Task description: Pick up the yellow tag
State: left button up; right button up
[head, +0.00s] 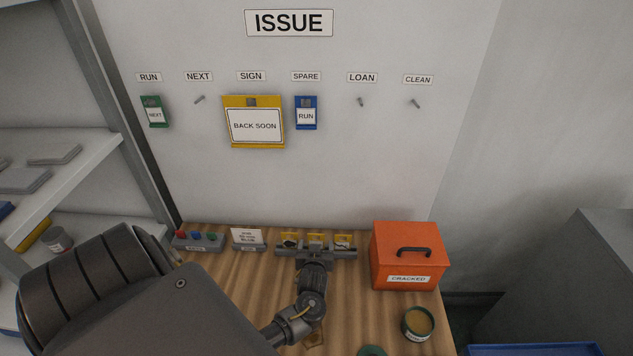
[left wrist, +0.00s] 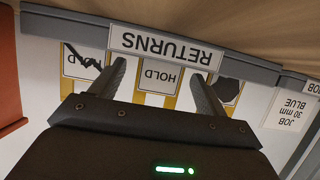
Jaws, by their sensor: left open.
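Several yellow-edged tags with white labels stand in the rack marked RETURNS (left wrist: 166,45). The middle yellow tag (left wrist: 159,78) reads HOLD and shows between the fingers of my left gripper (left wrist: 158,80) in the left wrist view, which is upside down. The fingers are open, one on each side of it; I cannot tell whether they touch it. The tag to its left (left wrist: 84,66) and the tag to its right (left wrist: 229,91) carry dark marks. In the head view my left gripper (head: 316,246) covers much of the rack. My right gripper is not in view.
A orange box marked CRACKED (head: 409,262) stands right of the rack, with a small round tin (head: 418,323) in front. A yellow BACK SOON sign (head: 254,102) hangs on the wall board between green and blue tags.

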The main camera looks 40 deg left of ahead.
pick_arm(q)
jog(key=shift+c, duration=0.3)
jog(key=c, duration=1)
jog(key=shift+o, duration=0.2)
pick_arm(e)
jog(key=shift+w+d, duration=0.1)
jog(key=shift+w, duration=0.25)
pick_arm(q)
jog(key=shift+r, duration=0.1)
